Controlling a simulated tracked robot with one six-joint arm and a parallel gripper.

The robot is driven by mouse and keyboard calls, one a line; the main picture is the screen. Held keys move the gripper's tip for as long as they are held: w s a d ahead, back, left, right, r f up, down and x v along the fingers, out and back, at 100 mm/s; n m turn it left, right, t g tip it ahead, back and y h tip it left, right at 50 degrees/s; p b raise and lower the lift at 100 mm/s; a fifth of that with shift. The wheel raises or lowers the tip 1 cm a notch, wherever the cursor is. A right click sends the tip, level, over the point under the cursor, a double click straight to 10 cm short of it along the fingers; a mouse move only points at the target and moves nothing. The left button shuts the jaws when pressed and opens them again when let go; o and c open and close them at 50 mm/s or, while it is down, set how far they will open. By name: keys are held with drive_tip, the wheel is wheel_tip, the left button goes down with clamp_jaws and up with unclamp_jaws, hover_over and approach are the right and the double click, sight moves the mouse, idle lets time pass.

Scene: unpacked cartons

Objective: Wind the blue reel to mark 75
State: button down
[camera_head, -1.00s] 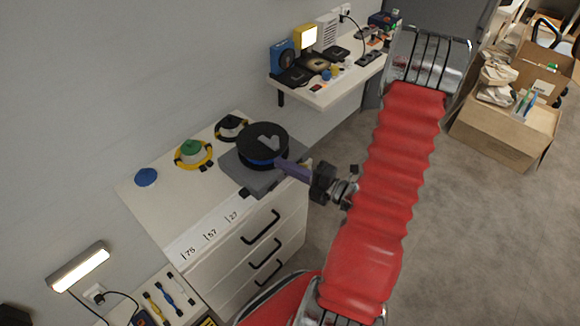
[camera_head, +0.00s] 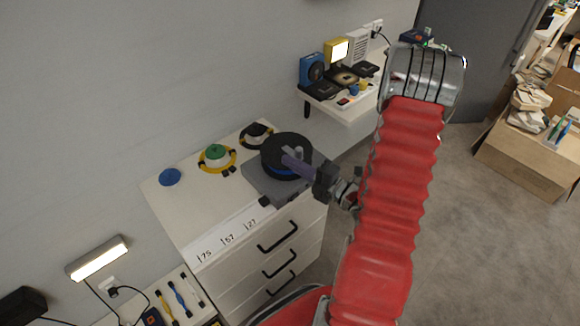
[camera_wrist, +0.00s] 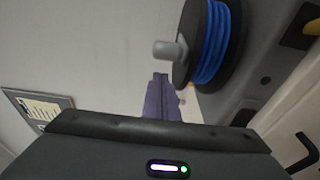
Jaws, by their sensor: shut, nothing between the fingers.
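The blue reel (camera_head: 280,143) has black flanges with blue cable wound between them. It sits on a grey base (camera_head: 262,187) on top of the white drawer cabinet. A grey crank knob stands up from its top flange; it shows clearly in the wrist view (camera_wrist: 168,49). My gripper (camera_head: 287,157) has purple fingers, shut and empty, reaching from the right over the reel beside the knob. In the wrist view the fingertips (camera_wrist: 160,79) end just short of the knob, with a small gap. Marks 75 (camera_head: 205,255), 57 and 27 are on the cabinet's front edge strip.
A green-topped yellow coil (camera_head: 215,155), a black-topped one (camera_head: 256,134) and a blue disc (camera_head: 169,177) lie along the cabinet's back. A wall shelf (camera_head: 343,105) with devices is behind right. Open cartons (camera_head: 530,150) stand at the far right.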

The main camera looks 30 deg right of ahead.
drive_tip(key=shift+d, duration=1.2)
